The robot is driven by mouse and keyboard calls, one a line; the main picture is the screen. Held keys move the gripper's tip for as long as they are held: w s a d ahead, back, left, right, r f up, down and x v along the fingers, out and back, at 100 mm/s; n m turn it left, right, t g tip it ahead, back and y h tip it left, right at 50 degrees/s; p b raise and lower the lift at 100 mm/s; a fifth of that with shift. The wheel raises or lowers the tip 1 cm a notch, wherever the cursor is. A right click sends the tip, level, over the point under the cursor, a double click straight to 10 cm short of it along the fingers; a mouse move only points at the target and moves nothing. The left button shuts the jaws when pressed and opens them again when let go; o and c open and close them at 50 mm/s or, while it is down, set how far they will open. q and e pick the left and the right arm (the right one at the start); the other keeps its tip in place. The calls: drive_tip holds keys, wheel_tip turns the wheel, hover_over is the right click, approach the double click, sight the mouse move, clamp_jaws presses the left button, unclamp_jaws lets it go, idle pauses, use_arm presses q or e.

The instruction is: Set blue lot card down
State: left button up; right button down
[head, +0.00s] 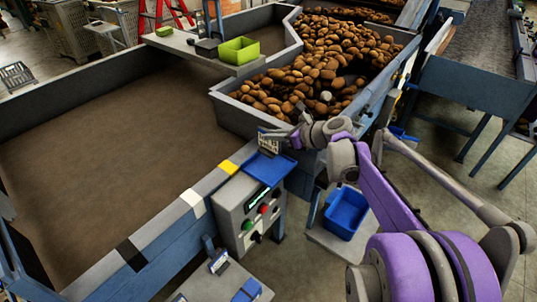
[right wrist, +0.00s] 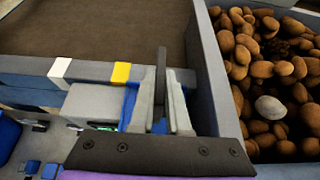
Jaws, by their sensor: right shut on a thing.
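The blue lot card (head: 268,144), with a pale printed face and a blue edge, is held upright in my right gripper (head: 287,137). It is just above the small blue tray (head: 268,169) on top of the grey control box. I cannot tell whether the card's lower edge touches the tray. In the right wrist view my right gripper's fingers (right wrist: 160,105) are close together and largely hide the card. Part of the blue tray (right wrist: 130,103) shows beside them. My left gripper is not in view.
A potato bin (head: 232,117) stands behind my gripper. A wide brown belt (head: 120,130) lies to the left. A green bin (head: 239,51) sits on a far shelf. A blue crate (head: 345,212) stands low, right of the box.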

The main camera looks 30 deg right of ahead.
sight(280, 152)
wheel_tip(280, 152, down, 2)
drive_tip(key=shift+s+f, duration=0.1)
drive_tip(key=shift+f, duration=2.05)
drive_tip(key=shift+f, duration=0.1)
drive_tip(key=c, duration=0.9)
unclamp_jaws()
